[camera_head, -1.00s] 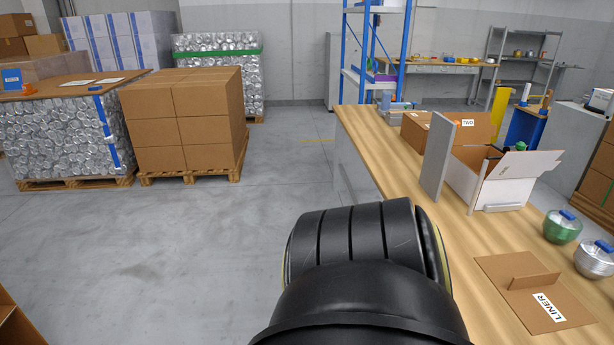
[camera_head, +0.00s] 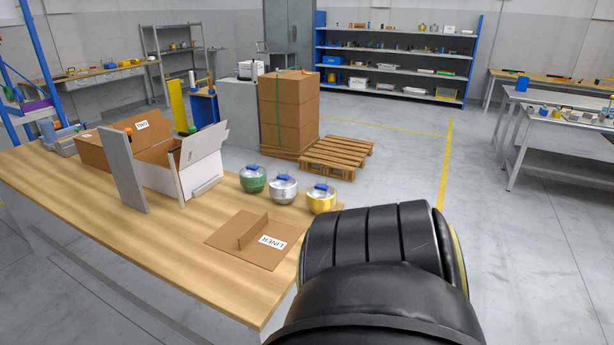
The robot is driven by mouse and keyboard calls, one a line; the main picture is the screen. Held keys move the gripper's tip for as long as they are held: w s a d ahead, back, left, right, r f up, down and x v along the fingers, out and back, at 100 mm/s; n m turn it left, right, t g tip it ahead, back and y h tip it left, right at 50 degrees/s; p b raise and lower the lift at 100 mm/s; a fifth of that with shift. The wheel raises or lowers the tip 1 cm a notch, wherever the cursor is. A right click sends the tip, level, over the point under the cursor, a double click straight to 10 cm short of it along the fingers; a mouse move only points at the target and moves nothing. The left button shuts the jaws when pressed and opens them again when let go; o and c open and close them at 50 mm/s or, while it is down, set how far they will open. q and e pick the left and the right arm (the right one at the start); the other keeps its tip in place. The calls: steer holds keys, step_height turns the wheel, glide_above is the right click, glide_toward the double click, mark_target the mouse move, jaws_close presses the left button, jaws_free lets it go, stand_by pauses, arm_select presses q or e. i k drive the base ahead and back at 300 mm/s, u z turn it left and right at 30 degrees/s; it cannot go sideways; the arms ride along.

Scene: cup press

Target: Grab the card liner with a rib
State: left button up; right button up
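The card liner (camera_head: 228,251) is a flat brown cardboard sheet with an upright rib (camera_head: 253,231) across it and a white label reading LINER. It lies on the wooden table (camera_head: 110,247) near its right end. A large black rounded arm part of mine fills the bottom centre of the head view, just right of the table's corner. Neither gripper shows in the view, and nothing touches the liner.
Green (camera_head: 253,179), silver (camera_head: 283,188) and yellow (camera_head: 320,199) pots with blue handles stand behind the liner. A white open box (camera_head: 199,165), a grey upright panel (camera_head: 123,168) and a brown box (camera_head: 92,153) stand farther left. Open floor lies to the right.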

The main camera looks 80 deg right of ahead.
mark_target(261, 240)
steer(key=z, duration=0.3)
steer(key=i, duration=1.6)
steer(key=z, duration=2.7)
